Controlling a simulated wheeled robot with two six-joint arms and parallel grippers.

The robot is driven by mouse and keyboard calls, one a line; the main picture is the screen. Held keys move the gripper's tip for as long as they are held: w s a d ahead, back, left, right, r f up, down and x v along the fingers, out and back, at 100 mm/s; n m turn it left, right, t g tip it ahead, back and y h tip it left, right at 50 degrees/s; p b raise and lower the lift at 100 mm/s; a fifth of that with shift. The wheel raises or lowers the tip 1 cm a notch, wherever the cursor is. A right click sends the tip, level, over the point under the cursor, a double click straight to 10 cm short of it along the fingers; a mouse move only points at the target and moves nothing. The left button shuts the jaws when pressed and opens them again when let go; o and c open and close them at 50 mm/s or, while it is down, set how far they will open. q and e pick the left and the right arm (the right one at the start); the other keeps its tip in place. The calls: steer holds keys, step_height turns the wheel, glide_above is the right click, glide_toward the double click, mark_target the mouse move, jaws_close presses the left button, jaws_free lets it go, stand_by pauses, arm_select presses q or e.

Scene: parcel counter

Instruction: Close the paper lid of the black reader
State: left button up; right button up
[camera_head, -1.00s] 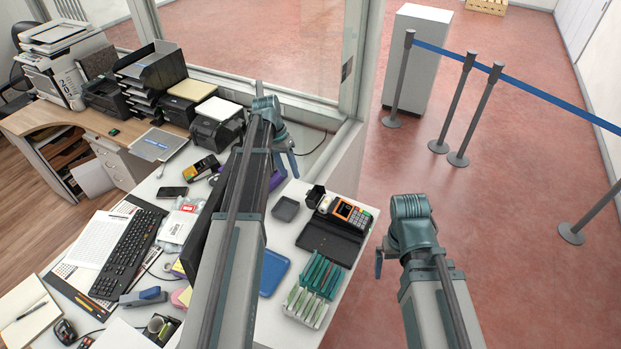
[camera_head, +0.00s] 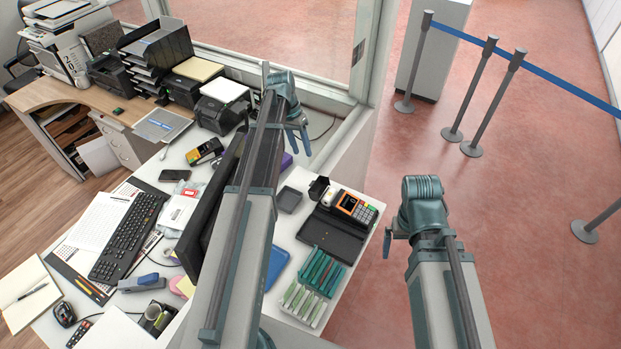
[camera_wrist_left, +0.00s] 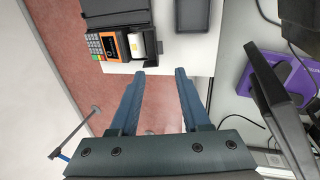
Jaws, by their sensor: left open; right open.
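The black reader (camera_head: 355,208), with an orange-framed screen and grey keys, lies on the white counter. Its paper lid (camera_head: 319,188) stands up at the far left end, open, beside the exposed white paper roll (camera_head: 329,198). The left wrist view shows the reader (camera_wrist_left: 107,45), the roll (camera_wrist_left: 137,46) and the raised lid (camera_wrist_left: 151,42) just beyond the fingers, left of centre. My left gripper (camera_head: 299,142) is open and empty, beyond and left of the lid in the head view; its fingers also show in the wrist view (camera_wrist_left: 158,76). My right gripper (camera_head: 387,243) is open, right of the counter edge and apart from the reader.
A small dark tray (camera_head: 288,200) sits left of the lid. A black open case (camera_head: 333,236) and a rack of green and white items (camera_head: 313,285) lie nearer. A monitor (camera_head: 212,205) stands left of my left arm. A window frame (camera_head: 362,100) rises behind.

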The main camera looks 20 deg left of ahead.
mark_target(312, 183)
arm_select(q)
steer(key=b+x, duration=1.2)
steer(key=x, duration=0.1)
jaws_close()
